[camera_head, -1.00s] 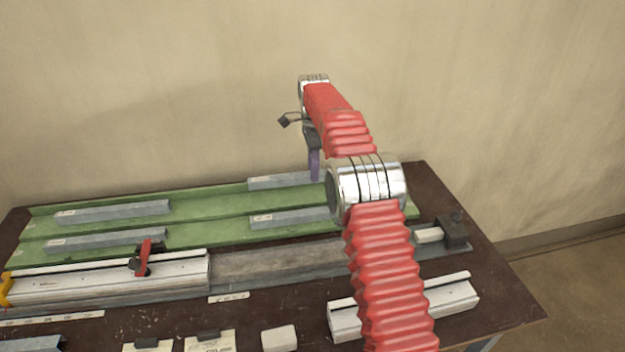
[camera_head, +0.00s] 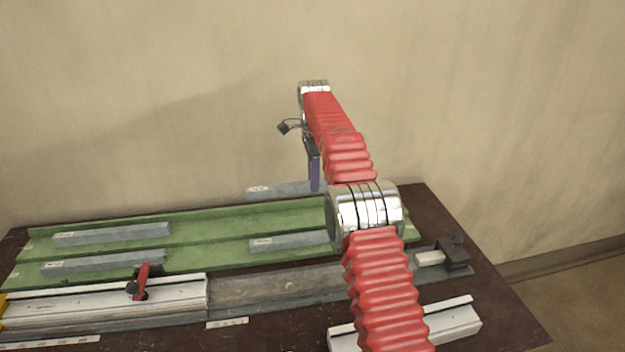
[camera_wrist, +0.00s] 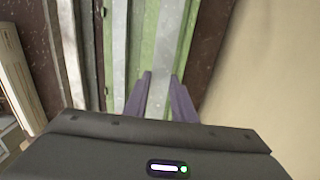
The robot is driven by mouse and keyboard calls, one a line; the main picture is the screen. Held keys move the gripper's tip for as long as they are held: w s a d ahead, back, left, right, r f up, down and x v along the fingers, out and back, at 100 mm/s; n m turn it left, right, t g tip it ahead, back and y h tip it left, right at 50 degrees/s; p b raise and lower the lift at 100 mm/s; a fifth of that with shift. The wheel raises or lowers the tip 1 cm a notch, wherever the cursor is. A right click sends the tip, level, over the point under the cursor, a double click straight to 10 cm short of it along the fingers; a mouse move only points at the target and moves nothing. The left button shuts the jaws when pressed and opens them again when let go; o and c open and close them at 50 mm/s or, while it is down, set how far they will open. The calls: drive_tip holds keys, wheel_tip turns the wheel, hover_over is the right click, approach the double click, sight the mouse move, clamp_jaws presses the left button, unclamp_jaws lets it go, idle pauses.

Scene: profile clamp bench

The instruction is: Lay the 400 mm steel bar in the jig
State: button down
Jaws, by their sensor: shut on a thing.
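My gripper (camera_head: 315,178) is shut on a grey steel bar (camera_head: 272,191) and holds it above the back of the green rack. The bar's right part is hidden behind my arm. In the wrist view my purple fingers (camera_wrist: 160,95) close around the bar (camera_wrist: 168,50), which runs between them. Its label is too small to read. The jig seems to be the long grey channel (camera_head: 270,288) in front of the rack. It has a white rail (camera_head: 80,304) with a red lever (camera_head: 140,282) at left and a dark end block (camera_head: 453,254) at right.
The green rack (camera_head: 205,232) holds other grey bars: two at left (camera_head: 112,235) (camera_head: 103,263) and one at front right (camera_head: 288,241). A short white rail (camera_head: 452,317) lies at the front right. The wall stands behind the bench (camera_head: 500,318).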

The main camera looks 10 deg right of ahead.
drive_tip(key=s+f+n, duration=0.4)
drive_tip(key=s+n, duration=1.1)
drive_tip(key=n, duration=0.3)
drive_tip(key=shift+a, duration=0.25)
drive_tip(key=shift+s+f, duration=0.1)
drive_tip(key=shift+s, duration=0.1)
